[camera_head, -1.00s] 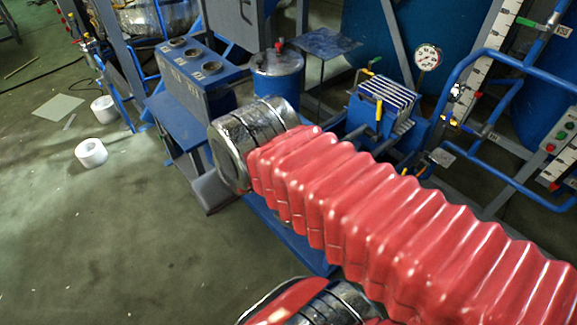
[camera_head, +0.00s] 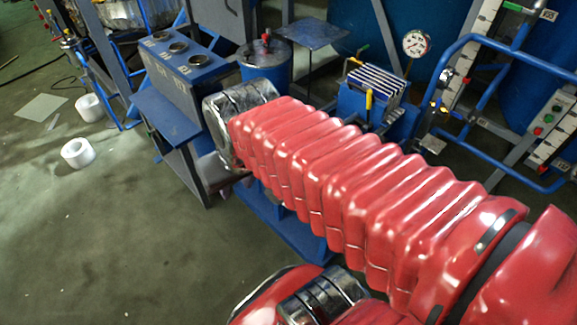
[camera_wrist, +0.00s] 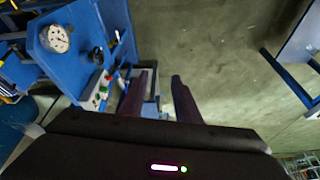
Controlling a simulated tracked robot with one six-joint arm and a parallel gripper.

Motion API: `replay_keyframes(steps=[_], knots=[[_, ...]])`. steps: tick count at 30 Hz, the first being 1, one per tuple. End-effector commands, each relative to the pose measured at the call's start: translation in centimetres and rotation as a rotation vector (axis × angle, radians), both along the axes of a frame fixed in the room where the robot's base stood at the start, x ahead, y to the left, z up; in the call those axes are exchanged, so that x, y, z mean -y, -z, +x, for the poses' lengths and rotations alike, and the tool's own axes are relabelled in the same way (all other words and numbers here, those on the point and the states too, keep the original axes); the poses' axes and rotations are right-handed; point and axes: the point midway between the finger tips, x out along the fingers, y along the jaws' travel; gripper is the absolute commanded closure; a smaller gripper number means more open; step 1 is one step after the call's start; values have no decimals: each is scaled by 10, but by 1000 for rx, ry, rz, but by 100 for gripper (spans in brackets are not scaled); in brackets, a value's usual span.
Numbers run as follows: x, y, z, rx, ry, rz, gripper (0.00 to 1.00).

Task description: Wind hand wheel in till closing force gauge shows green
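My gripper (camera_wrist: 160,97) shows in the wrist view with its two dark fingers apart. Nothing is held between them; grey floor and part of a blue frame show behind. A round white dial gauge (camera_wrist: 55,38) sits on a blue panel (camera_wrist: 85,18) to the upper left of the fingers, too small to read. A small dark round knob or wheel (camera_wrist: 97,56) is beside it; I cannot tell whether it is the hand wheel. In the head view a dial gauge (camera_head: 416,43) stands behind the blue plate stack. My gripper is out of the head view.
In the head view, a blue drum (camera_head: 266,61), a plate stack (camera_head: 374,90) and blue tube rails (camera_head: 480,48) stand beyond my red-sleeved arm. A control box with buttons (camera_head: 546,118) is at right. White rolls (camera_head: 78,152) lie on the left floor, otherwise mostly clear.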

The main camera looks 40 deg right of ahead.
Motion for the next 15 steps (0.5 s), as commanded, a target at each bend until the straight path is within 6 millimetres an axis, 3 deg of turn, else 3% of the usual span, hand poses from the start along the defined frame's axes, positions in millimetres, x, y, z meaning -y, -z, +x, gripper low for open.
replay_keyframes(steps=[6, 15], knots=[[37, 42, -4, -145, 169, 75, 70], [67, 94, -18, -317, 385, 235, 70]])
